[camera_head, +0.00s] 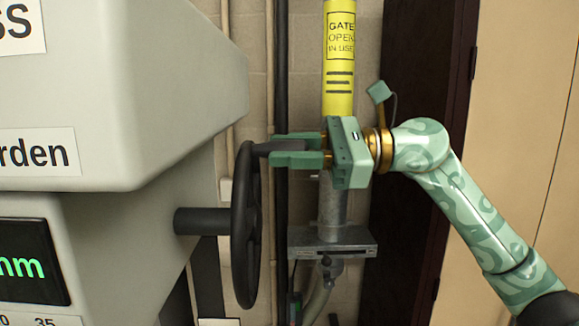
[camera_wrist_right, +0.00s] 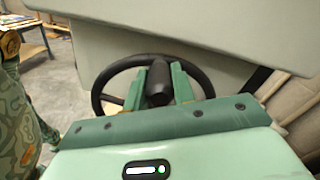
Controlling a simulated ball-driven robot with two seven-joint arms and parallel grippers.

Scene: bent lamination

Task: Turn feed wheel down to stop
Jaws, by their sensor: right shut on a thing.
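The feed wheel (camera_head: 247,225) is a black handwheel on a dark shaft (camera_head: 202,221) at the side of the grey machine, seen nearly edge-on in the head view. Its dark handle (camera_head: 262,149) sticks out near the top of the rim. My right gripper (camera_head: 280,151) is shut on this handle, coming from the right. In the right wrist view the wheel (camera_wrist_right: 101,86) shows behind the green fingers, with the handle (camera_wrist_right: 158,84) between them. The lower part of the wheel is hidden there by my gripper body. My left gripper is not in view.
The grey machine (camera_head: 130,80) fills the left side, with a green-lit display (camera_head: 30,262) low on it. A yellow gate post (camera_head: 339,60) with a metal bracket (camera_head: 331,246) stands behind my right gripper. A dark door frame (camera_head: 415,100) is farther right.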

